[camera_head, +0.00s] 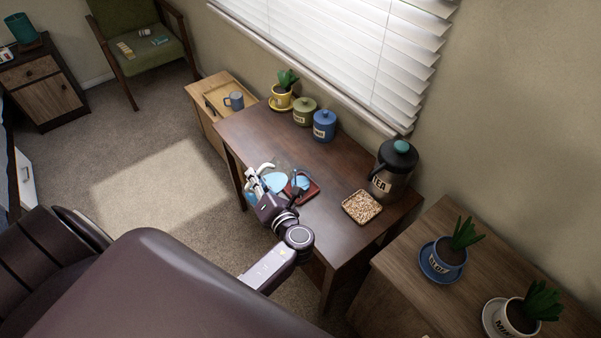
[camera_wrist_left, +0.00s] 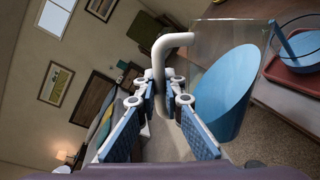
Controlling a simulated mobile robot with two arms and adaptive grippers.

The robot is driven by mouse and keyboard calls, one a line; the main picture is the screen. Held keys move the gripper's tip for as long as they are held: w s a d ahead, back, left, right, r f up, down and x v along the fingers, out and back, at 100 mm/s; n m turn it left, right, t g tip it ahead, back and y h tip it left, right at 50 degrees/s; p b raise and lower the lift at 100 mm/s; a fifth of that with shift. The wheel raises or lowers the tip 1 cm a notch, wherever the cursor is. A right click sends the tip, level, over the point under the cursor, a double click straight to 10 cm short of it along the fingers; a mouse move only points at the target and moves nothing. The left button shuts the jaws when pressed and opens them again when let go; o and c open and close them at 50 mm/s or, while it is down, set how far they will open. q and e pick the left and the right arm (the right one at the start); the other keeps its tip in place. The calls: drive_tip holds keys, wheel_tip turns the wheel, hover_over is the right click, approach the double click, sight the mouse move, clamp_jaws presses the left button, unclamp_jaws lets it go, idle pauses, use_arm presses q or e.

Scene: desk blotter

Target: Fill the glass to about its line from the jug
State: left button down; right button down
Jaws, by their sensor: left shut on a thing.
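My left gripper (camera_head: 262,190) is shut on the white handle (camera_wrist_left: 160,75) of the clear jug (camera_wrist_left: 205,45). The jug holds blue liquid (camera_wrist_left: 228,90) and is above the desk's near edge; its blue content also shows in the head view (camera_head: 274,179). The liquid lies slanted along the jug, which looks tilted toward the glass. The glass (camera_wrist_left: 303,42) stands on a red tray (camera_wrist_left: 296,79), beside the jug, with some blue in it. A thin blue streak shows at the glass's near side; I cannot tell whether it is a stream. The fill line is not clear. My right gripper is not in view.
The desk's middle is clear.

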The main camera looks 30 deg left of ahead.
sight(252, 189)
use_arm(q)
drive_tip(key=shift+w+r, duration=0.15)
drive_tip(key=shift+r, duration=0.25)
idle(0.8)
drive_tip(key=shift+w+d+r+m+p, duration=0.15)
drive_tip(key=shift+m+p, duration=0.25)
drive_tip(key=shift+p, duration=0.45)
idle(0.5)
drive_tip(key=f+n+b, duration=0.1)
drive_tip(key=s+f+n+b, duration=0.1)
drive_tip(key=f+b, duration=0.1)
drive_tip(key=s+a+f+n+b, duration=0.1)
drive_tip(key=f+b, duration=0.1)
drive_tip(key=shift+t, duration=0.3)
drive_tip(key=shift+s+a+r, duration=0.1)
drive_tip(key=shift+s+r, duration=0.05)
drive_tip(key=shift+r, duration=0.25)
drive_tip(key=shift+s+a+f+n+b, duration=0.2)
drive_tip(key=shift+s+f+n+b, duration=0.3)
drive_tip(key=shift+s+n, duration=0.15)
drive_tip(key=s+a+f+n+t+y+b, duration=0.1)
drive_tip(key=s+f+n+b, duration=0.2)
drive_tip(key=n+b, duration=0.3)
drive_tip(key=shift+s+a+f+b, duration=0.4)
drive_tip(key=shift+f+b, duration=0.4)
drive_tip(key=shift+b, duration=0.25)
drive_tip(key=shift+w, duration=0.1)
